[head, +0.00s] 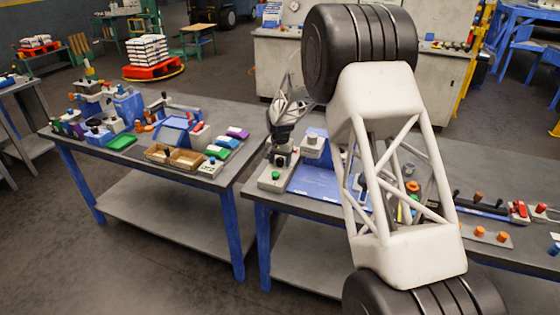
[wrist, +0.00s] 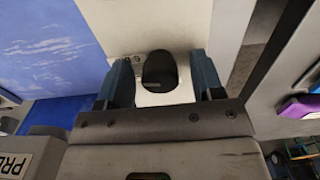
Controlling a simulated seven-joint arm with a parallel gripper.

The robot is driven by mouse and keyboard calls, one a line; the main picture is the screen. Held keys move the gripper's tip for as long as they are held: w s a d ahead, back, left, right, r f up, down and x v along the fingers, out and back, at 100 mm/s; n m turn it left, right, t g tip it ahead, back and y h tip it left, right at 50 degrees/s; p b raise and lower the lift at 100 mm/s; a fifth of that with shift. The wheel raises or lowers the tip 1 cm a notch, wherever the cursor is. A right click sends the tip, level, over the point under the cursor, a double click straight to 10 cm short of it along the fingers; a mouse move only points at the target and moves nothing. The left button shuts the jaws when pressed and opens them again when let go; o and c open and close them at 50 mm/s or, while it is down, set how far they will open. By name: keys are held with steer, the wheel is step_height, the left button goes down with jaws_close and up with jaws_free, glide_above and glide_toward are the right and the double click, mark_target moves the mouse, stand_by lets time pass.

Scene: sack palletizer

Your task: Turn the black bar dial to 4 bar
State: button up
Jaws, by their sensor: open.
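The black dial (wrist: 159,70) sits on a pale plate (wrist: 125,22) in the wrist view. My gripper (wrist: 162,78) is open, with one blue-grey finger on either side of the dial and gaps between fingers and dial. The dial's scale is too small to read, and its lower part lies close to the gripper body. In the head view my gripper (head: 281,152) is over the pale control box (head: 267,184) with a green button, at the left end of the right bench. There the dial is mostly hidden under the gripper.
A blue panel (head: 318,180) lies right of the control box. My arm covers much of the right bench (head: 263,200). Orange knobs (head: 480,231) and a red switch (head: 519,210) stand further right. The left bench (head: 215,172), crowded with parts, stands across a narrow gap.

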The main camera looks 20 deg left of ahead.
steer(key=c, duration=0.9)
steer(key=shift+n, duration=0.4)
steer(key=n, duration=0.4)
steer(key=shift+n, duration=0.4)
steer(key=n, duration=0.4)
